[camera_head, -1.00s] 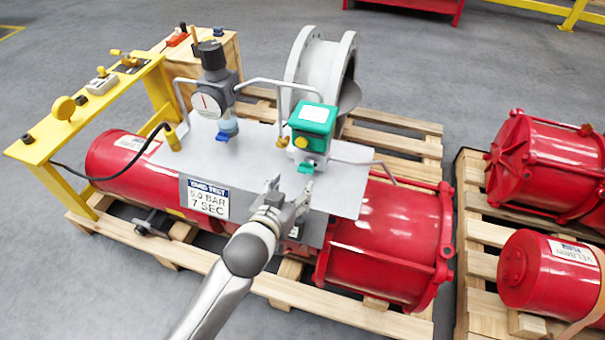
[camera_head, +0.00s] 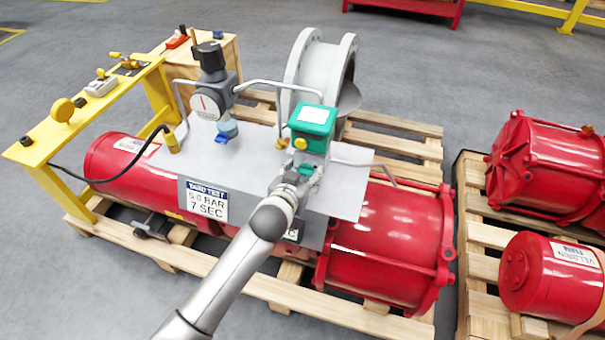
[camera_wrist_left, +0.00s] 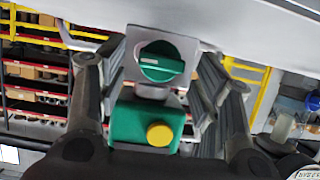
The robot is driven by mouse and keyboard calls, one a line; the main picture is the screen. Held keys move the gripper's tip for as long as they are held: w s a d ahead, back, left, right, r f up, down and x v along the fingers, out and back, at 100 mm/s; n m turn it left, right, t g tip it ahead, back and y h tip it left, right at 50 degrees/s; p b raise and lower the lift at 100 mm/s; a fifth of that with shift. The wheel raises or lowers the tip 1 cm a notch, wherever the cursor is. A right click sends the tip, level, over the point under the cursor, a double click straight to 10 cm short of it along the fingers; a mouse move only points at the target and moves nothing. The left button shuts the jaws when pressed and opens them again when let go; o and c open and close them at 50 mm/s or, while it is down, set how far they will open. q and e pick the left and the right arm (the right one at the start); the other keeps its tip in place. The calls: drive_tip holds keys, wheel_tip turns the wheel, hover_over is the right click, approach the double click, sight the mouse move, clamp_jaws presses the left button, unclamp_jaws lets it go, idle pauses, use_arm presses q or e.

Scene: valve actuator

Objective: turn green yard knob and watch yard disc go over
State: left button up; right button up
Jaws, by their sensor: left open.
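The green knob (camera_wrist_left: 162,62) is a round dial with a raised bar and a pale mark, on a grey block in the left wrist view. In the head view the knob (camera_head: 307,170) is partly hidden by my left gripper (camera_head: 297,178). My left gripper also shows in the left wrist view (camera_wrist_left: 165,85), its open fingers on either side of the knob, with no clear contact. A grey disc (camera_head: 348,97) shows at the large pipe flange (camera_head: 305,70). My right gripper is not in view.
The grey mounting plate (camera_head: 345,196) lies over a red cylinder (camera_head: 120,162) on a wooden pallet (camera_head: 420,146). A gauge regulator (camera_head: 212,88), thin pipes and a yellow stand (camera_head: 50,135) are at left. Another pallet with red actuators (camera_head: 543,155) is at right.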

use_arm(q)
drive_tip(key=c, duration=1)
drive_tip(key=shift+a+r+n+h+p, duration=0.2)
drive_tip(key=shift+n+h+p, duration=0.2)
drive_tip(key=shift+n+p, duration=0.5)
drive_tip(key=shift+w+a+f+n+g+h+p, duration=0.1)
drive_tip(key=shift+f+n+g+h+p, duration=0.2)
drive_tip(key=shift+n+h+p, duration=0.3)
drive_tip(key=o, duration=1)
